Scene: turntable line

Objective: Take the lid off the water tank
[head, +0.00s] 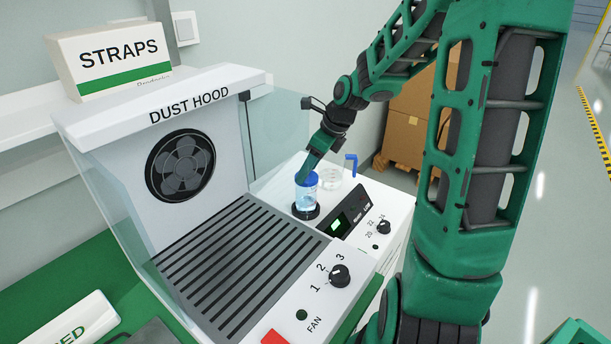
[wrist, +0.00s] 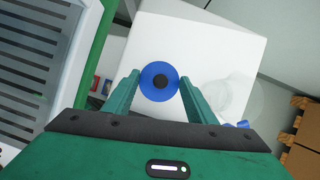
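The water tank (head: 306,196) is a small clear vessel with bluish water, standing upright on a black round base on the white unit beside the dust hood. Its blue lid (head: 308,177) is on top of it. The wrist view hides the tank's body beneath the lid.
A clear round container (head: 328,178) and a blue handle-like part (head: 351,160) are behind the tank. A control panel with a dial (head: 383,227) is in front. The hood's glass side (head: 280,130) stands close on the left. Cardboard boxes (head: 403,130) are behind.

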